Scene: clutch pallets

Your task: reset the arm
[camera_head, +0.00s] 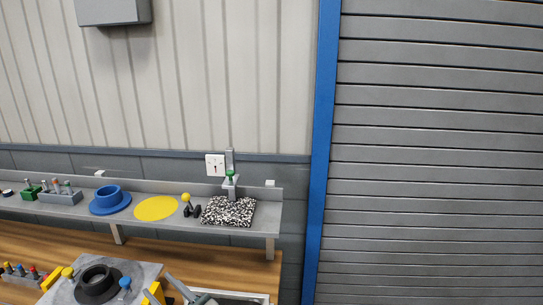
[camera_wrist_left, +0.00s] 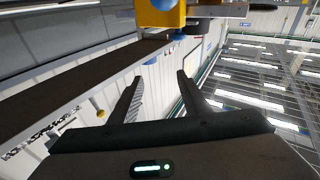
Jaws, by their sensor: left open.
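My left gripper (camera_wrist_left: 158,76) is open in the left wrist view, its two dark fingers spread apart. Nothing sits between the fingertips. In the head view a grey angled bar (camera_head: 180,287) rises at the bottom edge. It may be part of my left gripper, but the frame cuts it off. My right gripper does not show in either view.
A grey shelf (camera_head: 275,225) above the wooden bench (camera_head: 185,255) bears a blue ring part (camera_head: 110,199), a yellow disc (camera_head: 156,208) and a speckled pad (camera_head: 227,213). A grey pallet (camera_head: 140,267) with a black ring (camera_head: 97,283) lies below. Right, before the shutter (camera_head: 430,150), looks clear.

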